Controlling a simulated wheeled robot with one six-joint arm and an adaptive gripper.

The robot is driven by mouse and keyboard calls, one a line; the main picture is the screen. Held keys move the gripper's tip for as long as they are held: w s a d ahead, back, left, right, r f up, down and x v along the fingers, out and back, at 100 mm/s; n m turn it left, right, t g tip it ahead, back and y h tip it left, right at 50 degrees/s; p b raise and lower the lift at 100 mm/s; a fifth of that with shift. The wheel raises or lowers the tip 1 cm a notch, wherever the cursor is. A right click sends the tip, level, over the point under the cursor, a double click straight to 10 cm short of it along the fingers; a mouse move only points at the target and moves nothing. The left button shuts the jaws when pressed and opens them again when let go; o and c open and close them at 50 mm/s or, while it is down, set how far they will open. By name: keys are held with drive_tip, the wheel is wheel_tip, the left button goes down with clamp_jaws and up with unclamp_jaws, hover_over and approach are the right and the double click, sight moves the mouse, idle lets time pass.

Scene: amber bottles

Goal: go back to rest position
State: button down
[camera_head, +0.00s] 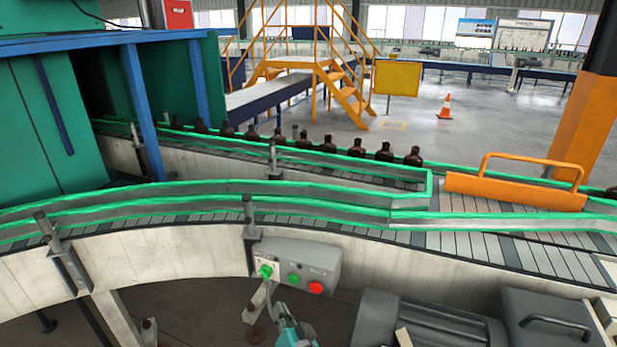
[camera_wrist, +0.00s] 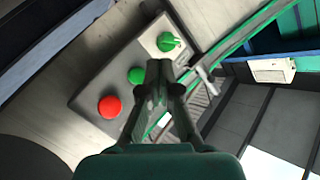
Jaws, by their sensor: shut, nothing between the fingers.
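My gripper (camera_wrist: 159,66) is shut and empty in the wrist view. Its fingertips overlap the grey control box (camera_wrist: 88,98) between the green knob (camera_wrist: 169,42) and the green button (camera_wrist: 137,75); I cannot tell how far apart they are from it. A red button (camera_wrist: 109,106) is at the left of that view. In the head view the control box (camera_head: 325,257) is on the conveyor's side, with the knob (camera_head: 265,271), green button (camera_head: 293,279) and red button (camera_head: 316,287). My gripper (camera_head: 262,290) is just below the knob there.
The curved conveyor (camera_head: 470,240) with green rails runs above the box. Several amber bottles (camera_head: 384,152) stand in a row behind. An orange guard (camera_head: 515,190) is at the right. A dark motor (camera_head: 425,320) sits low, right of my arm.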

drive_tip(key=s+d+f+h, duration=0.2)
drive_tip(key=s+d+f, duration=0.3)
drive_tip(key=s+d, duration=0.5)
drive_tip(key=s+d+f+h, duration=0.1)
drive_tip(key=s+d+f, duration=0.55)
drive_tip(key=s, duration=0.65)
drive_tip(key=s+d+r+h, duration=0.1)
drive_tip(key=s+d+r, duration=0.2)
drive_tip(key=s, duration=0.5)
drive_tip(key=s+d+r+n+h, duration=0.1)
drive_tip(key=s+d+r, duration=0.2)
drive_tip(key=s, duration=0.5)
drive_tip(key=s+d+r+n+h, duration=0.1)
drive_tip(key=s+d+r+h, duration=0.1)
drive_tip(key=s, duration=0.6)
wheel_tip(320, 180, up, 2)
drive_tip(key=shift+s+d, duration=0.15)
drive_tip(key=shift+d, duration=0.65)
